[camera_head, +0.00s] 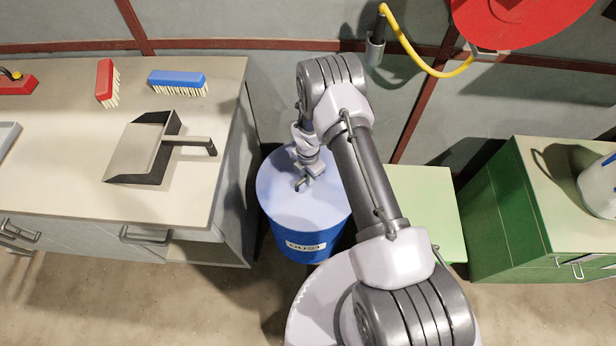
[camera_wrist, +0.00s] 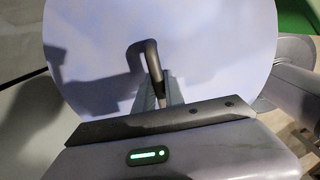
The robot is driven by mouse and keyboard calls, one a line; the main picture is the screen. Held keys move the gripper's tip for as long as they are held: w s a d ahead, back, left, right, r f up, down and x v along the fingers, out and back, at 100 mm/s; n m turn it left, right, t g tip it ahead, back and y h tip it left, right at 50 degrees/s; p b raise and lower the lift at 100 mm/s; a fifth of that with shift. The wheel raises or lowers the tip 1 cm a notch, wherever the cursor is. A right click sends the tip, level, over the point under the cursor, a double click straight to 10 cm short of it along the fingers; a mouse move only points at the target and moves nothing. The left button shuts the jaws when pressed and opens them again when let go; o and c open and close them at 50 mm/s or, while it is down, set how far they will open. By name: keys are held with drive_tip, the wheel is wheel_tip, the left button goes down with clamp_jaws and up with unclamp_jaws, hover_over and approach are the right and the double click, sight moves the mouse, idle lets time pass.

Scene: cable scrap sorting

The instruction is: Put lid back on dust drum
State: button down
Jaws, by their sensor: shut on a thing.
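The blue dust drum (camera_head: 296,240) stands on the floor between the bench and a low green surface, with a label on its front. The pale blue round lid (camera_head: 325,203) lies over the drum's top and looks about level; I cannot tell whether it is fully seated. My gripper (camera_head: 303,184) is above the lid, shut on its dark handle. In the wrist view the lid (camera_wrist: 215,50) fills most of the picture, and the bent handle (camera_wrist: 146,55) rises between my gripper's fingers (camera_wrist: 160,95). Part of the lid's rim is hidden by my arm.
A bench (camera_head: 80,200) on the left holds a dustpan (camera_head: 145,150), a red brush (camera_head: 105,80) and a blue brush (camera_head: 177,80). A green cabinet (camera_head: 500,215) stands right, with a white container (camera_head: 600,190) on it. A yellow hose (camera_head: 420,60) hangs on the wall behind.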

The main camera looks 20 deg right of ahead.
drive_tip(key=c, duration=1.3)
unclamp_jaws()
drive_tip(key=shift+c, duration=0.2)
wheel_tip(320, 180, up, 32)
drive_tip(key=m+t+p, duration=0.1)
drive_tip(key=m+p, duration=0.5)
drive_tip(key=p, duration=0.1)
drive_tip(key=s+a+r+m+t, duration=0.1)
drive_tip(key=s+r+m, duration=0.25)
drive_tip(key=r, duration=0.45)
drive_tip(key=s+r+m+t, duration=0.1)
drive_tip(key=s+r+m, duration=0.25)
drive_tip(key=r, duration=0.35)
drive_tip(key=s+a+r+m+t+y, duration=0.1)
drive_tip(key=s+r+m, duration=0.4)
drive_tip(key=s+m, duration=0.2)
drive_tip(key=s+a+r+m+t+y, duration=0.1)
drive_tip(key=s+r+m, duration=0.4)
drive_tip(key=s, duration=0.6)
drive_tip(key=m, duration=0.2)
drive_tip(key=shift+s+a+m+t, duration=0.15)
drive_tip(key=shift+a+m+t, duration=0.25)
